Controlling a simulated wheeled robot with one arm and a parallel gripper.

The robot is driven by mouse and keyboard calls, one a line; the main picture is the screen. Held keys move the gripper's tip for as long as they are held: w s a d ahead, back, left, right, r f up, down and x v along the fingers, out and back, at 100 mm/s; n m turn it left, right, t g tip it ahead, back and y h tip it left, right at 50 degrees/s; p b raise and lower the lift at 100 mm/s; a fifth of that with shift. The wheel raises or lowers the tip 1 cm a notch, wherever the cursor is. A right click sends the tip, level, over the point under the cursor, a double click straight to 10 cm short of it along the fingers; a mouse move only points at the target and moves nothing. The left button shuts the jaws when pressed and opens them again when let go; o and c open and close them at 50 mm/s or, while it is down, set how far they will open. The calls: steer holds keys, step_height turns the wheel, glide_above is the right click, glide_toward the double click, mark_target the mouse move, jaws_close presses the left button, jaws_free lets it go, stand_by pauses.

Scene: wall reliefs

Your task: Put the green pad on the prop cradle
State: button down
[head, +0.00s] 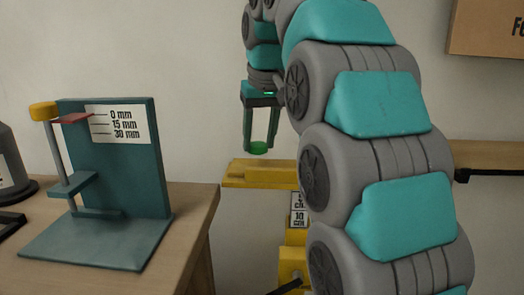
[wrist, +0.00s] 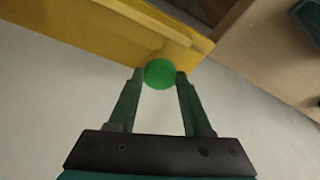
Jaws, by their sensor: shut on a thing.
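The green pad (head: 257,148) is a small round disc. My gripper (head: 259,146) is shut on it, with a finger on either side. In the wrist view the pad (wrist: 160,74) sits between the fingertips (wrist: 160,78). In the head view the pad is just above a yellow ledge (head: 262,172) at the right of the table. The wrist view shows the yellow piece (wrist: 90,30) beyond the pad; I cannot tell whether they touch. I cannot tell for sure that this yellow piece is the prop cradle.
A teal stand (head: 120,170) with a millimetre scale and a yellow-knobbed post is on the wooden table (head: 190,225) at the left. A dark object (head: 12,165) stands at the far left. A wooden shelf (head: 495,155) is on the wall at the right. My arm hides the middle right.

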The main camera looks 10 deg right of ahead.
mark_target(264, 145)
steer(key=shift+w+d+f, duration=0.1)
steer(key=shift+w+d, duration=0.4)
steer(key=shift+d, duration=0.05)
steer(key=shift+s+a+f, duration=0.15)
steer(key=shift+f, duration=1.55)
steer(key=shift+f, duration=0.1)
steer(key=shift+c, duration=1.6)
jaws_free()
